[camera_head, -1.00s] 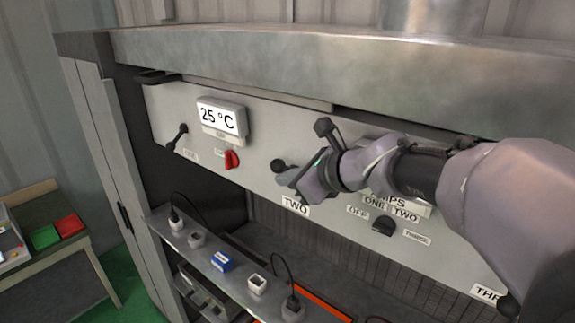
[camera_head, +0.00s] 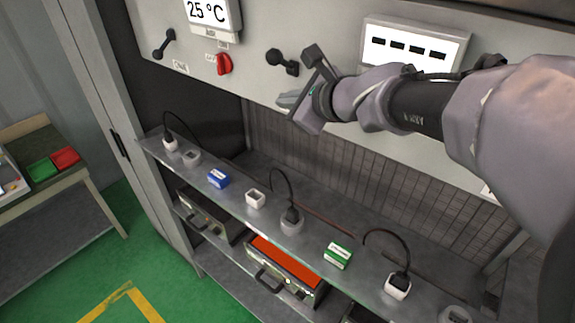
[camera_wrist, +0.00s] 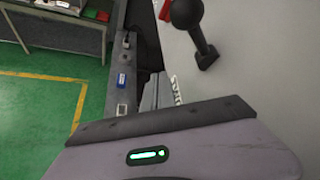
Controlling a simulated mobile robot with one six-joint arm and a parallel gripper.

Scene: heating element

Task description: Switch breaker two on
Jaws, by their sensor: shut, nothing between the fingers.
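Breaker two's lever (camera_head: 283,63) is a short black handle with a round knob, on the pale grey panel right of the red knob. It points left and slightly up in the head view. In the wrist view the lever (camera_wrist: 192,30) stands out from the panel at the top, with its label (camera_wrist: 176,90) partly hidden below it. My gripper (camera_head: 287,101) is shut and empty. It is just below the lever in the head view, apart from it, and covers the label there.
A metal shelf (camera_head: 235,205) with sockets, plugs and cables runs below the panel. Green floor lies free at the lower left.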

